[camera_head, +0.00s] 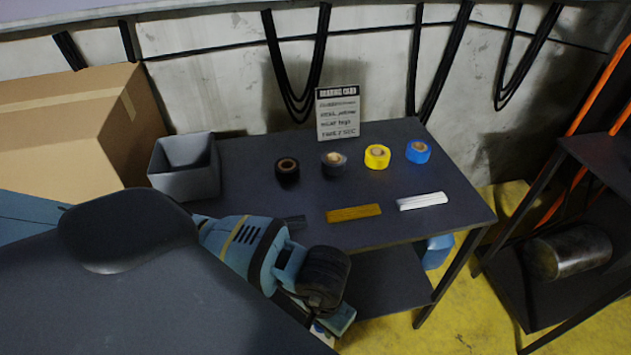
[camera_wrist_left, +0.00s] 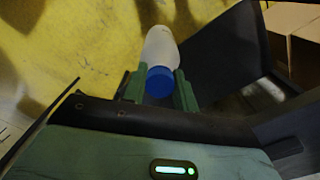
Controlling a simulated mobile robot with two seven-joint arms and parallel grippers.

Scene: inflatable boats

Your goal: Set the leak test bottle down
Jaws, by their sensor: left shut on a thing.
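The leak test bottle (camera_wrist_left: 160,48), white with a blue cap, is between the two green fingers of my left gripper (camera_wrist_left: 158,86) in the left wrist view. The gripper is shut on it near the cap end, and the bottle's white body points away from the wrist. In the head view my left gripper (camera_head: 338,318) is low in the middle, in front of the table's near edge; only a small pale bit shows there, and most of the bottle is hidden. Yellow floor lies behind the bottle in the wrist view. My right gripper is not in view.
The dark table (camera_head: 450,211) bears a grey bin (camera_head: 185,178), several tape rolls, a sign card (camera_head: 338,112), a yellow-brown bar (camera_head: 354,213) and a white bar (camera_head: 422,200). Bare tabletop lies around them. A carton (camera_head: 70,130) stands left; a shelf with a metal cylinder (camera_head: 570,252) stands right.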

